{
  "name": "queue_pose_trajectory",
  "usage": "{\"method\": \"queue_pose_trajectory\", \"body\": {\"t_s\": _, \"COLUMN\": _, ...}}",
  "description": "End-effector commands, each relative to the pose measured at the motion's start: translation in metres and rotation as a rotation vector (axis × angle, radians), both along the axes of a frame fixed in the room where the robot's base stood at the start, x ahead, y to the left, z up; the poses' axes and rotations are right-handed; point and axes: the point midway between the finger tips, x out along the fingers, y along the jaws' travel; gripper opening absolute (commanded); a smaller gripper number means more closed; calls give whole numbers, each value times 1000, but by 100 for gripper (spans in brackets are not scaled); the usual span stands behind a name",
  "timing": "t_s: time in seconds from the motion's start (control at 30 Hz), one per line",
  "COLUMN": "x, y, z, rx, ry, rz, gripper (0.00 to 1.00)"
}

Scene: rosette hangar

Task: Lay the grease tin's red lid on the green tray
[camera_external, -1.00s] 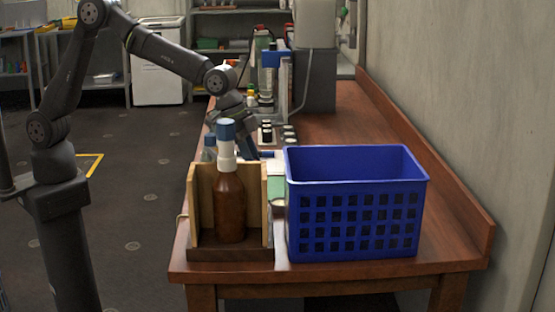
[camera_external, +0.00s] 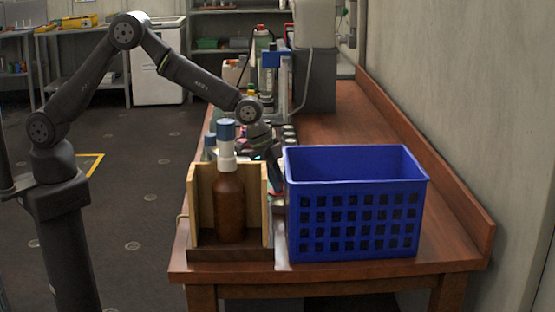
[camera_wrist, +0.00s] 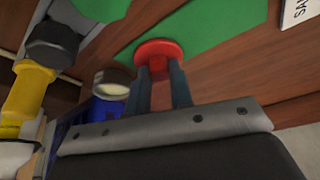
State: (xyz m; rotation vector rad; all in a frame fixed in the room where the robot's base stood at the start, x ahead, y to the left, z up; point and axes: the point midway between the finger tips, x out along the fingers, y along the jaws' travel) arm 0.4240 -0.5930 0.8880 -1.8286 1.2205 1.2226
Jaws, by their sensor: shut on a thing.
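The red lid (camera_wrist: 159,47) is a round disc held at the fingertips of my gripper (camera_wrist: 161,75) in the wrist view. The flat green tray (camera_wrist: 218,22) shows beyond the lid, which overlaps its edge in the picture. I cannot tell whether the lid touches it. In the external view my gripper (camera_external: 276,187) points down between the wooden rack and the blue crate. The lid and tray are not clear there.
The blue crate (camera_external: 356,222) stands right of my gripper. The wooden rack (camera_external: 198,208) with a brown bottle (camera_external: 230,208) stands left, close by. A yellow and black object (camera_wrist: 30,85) and another green patch (camera_wrist: 102,8) show in the wrist view. The bench behind the crate is partly clear.

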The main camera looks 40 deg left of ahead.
Motion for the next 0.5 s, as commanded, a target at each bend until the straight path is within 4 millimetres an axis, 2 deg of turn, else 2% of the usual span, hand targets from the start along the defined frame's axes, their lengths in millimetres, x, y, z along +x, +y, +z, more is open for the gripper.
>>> {"method": "queue_pose_trajectory", "body": {"t_s": 0.33, "x": 0, "y": 0, "z": -4, "rx": -1, "ry": 0, "rz": 0, "gripper": 0}}
{"method": "queue_pose_trajectory", "body": {"t_s": 0.37, "x": 0, "y": 0, "z": -3, "rx": -1, "ry": 0, "rz": 0, "gripper": 26}}
{"method": "queue_pose_trajectory", "body": {"t_s": 0.43, "x": 0, "y": 0, "z": -3, "rx": -1, "ry": 0, "rz": 0, "gripper": 40}}
{"method": "queue_pose_trajectory", "body": {"t_s": 0.5, "x": 0, "y": 0, "z": -3, "rx": -1, "ry": 0, "rz": 0, "gripper": 42}}
